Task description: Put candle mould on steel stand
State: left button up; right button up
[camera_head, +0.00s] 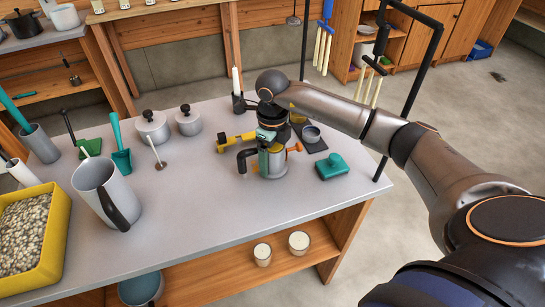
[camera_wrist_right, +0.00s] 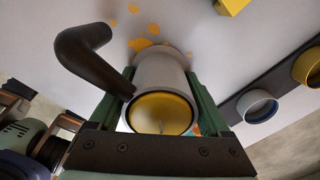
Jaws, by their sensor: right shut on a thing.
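The candle mould appears to be the grey metal cylinder (camera_head: 272,166) with a dark curved handle; it is on or just above the grey table. In the right wrist view the cylinder (camera_wrist_right: 160,72) shows a round yellow inside and its handle on the left. My right gripper (camera_head: 271,153) is shut on it from above, with a green finger on each side (camera_wrist_right: 162,98). Whether its base touches the table is hidden. I cannot clearly tell which thing is the steel stand; a dark plate (camera_head: 316,145) lies just behind the mould. My left gripper is not in view.
A small grey cup (camera_head: 311,132) sits on the dark plate. A teal block (camera_head: 332,167) lies to the mould's right, and a yellow tool (camera_head: 235,142) to its left. Lidded pots (camera_head: 152,127) and a tall jug (camera_head: 105,192) stand farther left. The table's front middle is clear.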

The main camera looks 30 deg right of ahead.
jog(key=o, duration=1.5)
jog(key=shift+f, duration=0.1)
jog(key=shift+c, duration=0.2)
notch_tip(320, 180, up, 12)
jog(key=shift+r, duration=0.2)
